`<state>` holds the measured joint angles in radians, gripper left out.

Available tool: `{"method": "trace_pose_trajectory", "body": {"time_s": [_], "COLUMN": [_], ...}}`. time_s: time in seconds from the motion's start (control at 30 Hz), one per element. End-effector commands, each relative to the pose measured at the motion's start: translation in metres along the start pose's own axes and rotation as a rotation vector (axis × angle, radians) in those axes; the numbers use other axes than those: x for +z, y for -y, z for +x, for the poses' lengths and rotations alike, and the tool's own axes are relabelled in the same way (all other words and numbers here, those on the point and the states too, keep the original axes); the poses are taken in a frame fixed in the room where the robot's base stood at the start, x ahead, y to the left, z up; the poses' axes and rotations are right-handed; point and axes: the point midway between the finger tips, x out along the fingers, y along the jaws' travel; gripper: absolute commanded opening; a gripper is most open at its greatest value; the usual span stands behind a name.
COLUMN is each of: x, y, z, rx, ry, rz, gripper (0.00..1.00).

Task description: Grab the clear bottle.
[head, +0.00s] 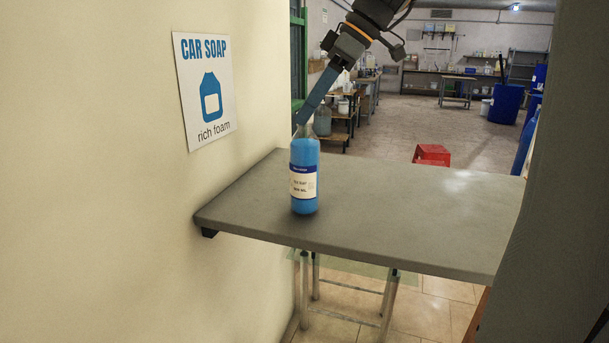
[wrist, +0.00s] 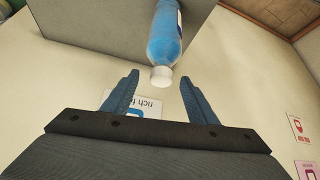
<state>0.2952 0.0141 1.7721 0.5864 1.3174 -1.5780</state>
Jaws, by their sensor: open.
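The clear bottle (head: 304,178) holds blue liquid and has a white label with a dark blue band. It stands upright on the grey table (head: 400,205), near its left end. My gripper (head: 302,118) is above the bottle in the head view, its blue fingers pointing down and left and overlapping the bottle's top. In the wrist view the bottle (wrist: 164,45) shows with its white cap toward my gripper (wrist: 158,82).
A cream wall with a car soap poster (head: 205,90) stands close on the left. The rest of the table top is bare. A red object (head: 432,155) shows behind the table. Blue drums (head: 506,104) stand at the back right, and shelves with containers stand behind.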

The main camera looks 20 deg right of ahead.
Motion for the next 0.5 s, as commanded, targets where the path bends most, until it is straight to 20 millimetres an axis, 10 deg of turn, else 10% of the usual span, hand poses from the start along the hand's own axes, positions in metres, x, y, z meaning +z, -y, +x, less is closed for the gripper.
{"method": "trace_pose_trajectory", "body": {"time_s": [0.5], "x": [0.005], "y": [0.002], "z": [0.058], "rx": [-0.002], "ry": [0.001], "rz": [0.004], "gripper": [0.53]}}
